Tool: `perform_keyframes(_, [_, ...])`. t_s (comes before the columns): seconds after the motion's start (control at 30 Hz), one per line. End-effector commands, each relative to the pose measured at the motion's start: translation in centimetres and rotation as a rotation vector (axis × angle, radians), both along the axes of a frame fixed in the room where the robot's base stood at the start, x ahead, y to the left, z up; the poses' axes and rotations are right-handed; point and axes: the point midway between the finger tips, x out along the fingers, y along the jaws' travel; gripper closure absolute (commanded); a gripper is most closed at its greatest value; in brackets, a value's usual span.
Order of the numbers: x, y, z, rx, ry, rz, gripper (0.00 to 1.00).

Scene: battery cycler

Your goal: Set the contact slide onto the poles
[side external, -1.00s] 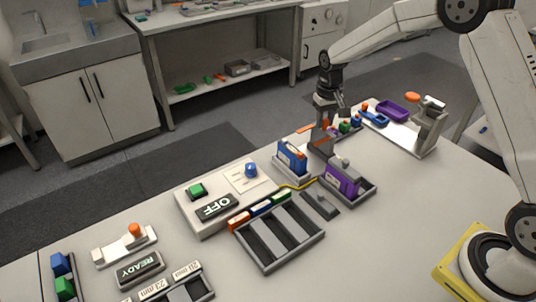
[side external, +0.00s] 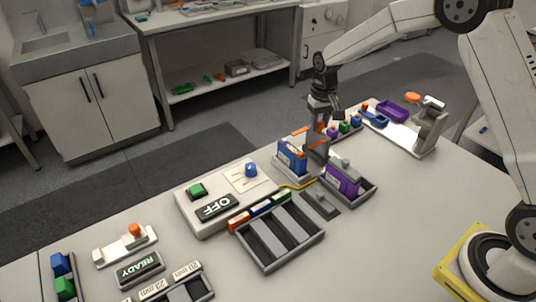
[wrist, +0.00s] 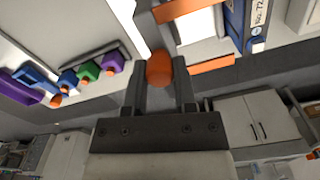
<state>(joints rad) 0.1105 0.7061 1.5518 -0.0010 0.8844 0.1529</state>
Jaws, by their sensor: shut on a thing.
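My gripper (side external: 320,124) is shut on an orange knob, which shows between the fingers in the wrist view (wrist: 159,70). The knob appears to belong to the contact slide, a grey block (side external: 317,147) with orange copper-like strips (wrist: 208,67). The slide is just right of the blue battery cell (side external: 292,156), which stands upright in a grey cradle. The cell's labelled side shows at the upper right of the wrist view (wrist: 258,20). Its poles are not clearly seen, and I cannot tell whether the strips touch them.
A purple cell (side external: 342,179) sits in a grey tray just right of the cradle. A panel with an OFF display (side external: 216,207) and a slotted rack (side external: 280,238) lie left and in front.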

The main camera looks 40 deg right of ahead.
Motion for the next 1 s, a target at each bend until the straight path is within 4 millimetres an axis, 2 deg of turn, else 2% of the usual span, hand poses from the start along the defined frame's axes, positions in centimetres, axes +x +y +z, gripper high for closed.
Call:
perform_keyframes(0.1, [0.1, 2.2, 0.1, 0.001, -0.002, 0.005, 1.00])
perform_keyframes(0.2, [0.1, 3.2, 0.1, 0.001, -0.002, 0.004, 1.00])
perform_keyframes(0.53, [0.1, 3.8, 0.1, 0.004, -0.003, 0.001, 1.00])
perform_keyframes(0.57, [0.1, 3.9, 0.1, 0.004, -0.003, 0.001, 0.60])
perform_keyframes(0.6, [0.1, 3.8, 0.1, 0.004, -0.003, 0.001, 0.47])
perform_keyframes(0.67, [0.1, 3.8, 0.1, 0.004, -0.003, 0.001, 0.31])
perform_keyframes(1.0, [0.0, 3.6, 0.1, 0.002, -0.001, 0.001, 0.31])
